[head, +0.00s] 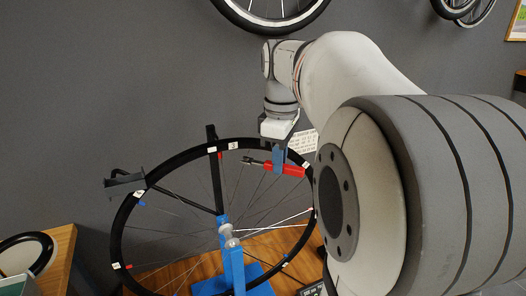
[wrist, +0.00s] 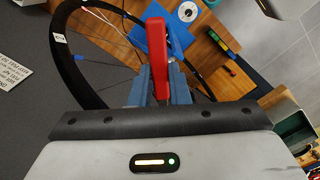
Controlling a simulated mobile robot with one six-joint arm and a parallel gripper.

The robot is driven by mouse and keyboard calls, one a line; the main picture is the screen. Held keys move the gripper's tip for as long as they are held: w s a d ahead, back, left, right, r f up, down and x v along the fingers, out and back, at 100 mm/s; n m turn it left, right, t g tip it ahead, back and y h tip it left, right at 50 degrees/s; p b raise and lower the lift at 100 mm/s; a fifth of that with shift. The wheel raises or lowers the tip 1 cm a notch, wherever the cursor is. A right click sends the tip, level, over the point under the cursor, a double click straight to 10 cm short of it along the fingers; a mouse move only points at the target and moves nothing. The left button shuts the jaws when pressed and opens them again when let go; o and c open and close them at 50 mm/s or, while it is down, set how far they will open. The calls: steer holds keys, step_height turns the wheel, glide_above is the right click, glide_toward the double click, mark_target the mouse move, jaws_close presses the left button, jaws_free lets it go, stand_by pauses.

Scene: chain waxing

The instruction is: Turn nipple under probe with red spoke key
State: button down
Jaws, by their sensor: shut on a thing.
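My gripper (head: 279,158) is shut on the red spoke key (head: 291,170), its blue fingers gripping the red handle. The key's dark forked tip points left, over the upper part of the wheel (head: 123,225) in the head view. In the wrist view the red key (wrist: 178,40) stands between the blue fingers (wrist: 159,84). The wheel is black-rimmed with white labels and sits in a blue stand (head: 233,268). A dark post (head: 211,133) rises at the rim's top, and a dark bracket (head: 125,181) sits at its left. I cannot tell which is the probe.
A wooden bench with a dark ring (head: 47,250) is at lower left. A white printed card (head: 304,140) is behind the gripper. The wrist view shows a white disc (wrist: 187,11), a green-and-yellow tool (wrist: 217,40) and a teal box (wrist: 296,128). Wheels hang above.

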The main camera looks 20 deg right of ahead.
mark_target(251, 161)
steer(key=shift+w+a, duration=2.35)
steer(key=shift+w, duration=0.05)
steer(key=s+a+m, duration=0.2)
steer(key=a+m, duration=0.6)
steer(key=m, duration=0.1)
steer(key=s+a+m, duration=0.1)
steer(key=a+m, duration=0.8)
steer(key=m, duration=0.1)
steer(key=shift+s+a, duration=0.15)
steer(key=shift+s, duration=0.2)
stand_by(0.8)
stand_by(0.5)
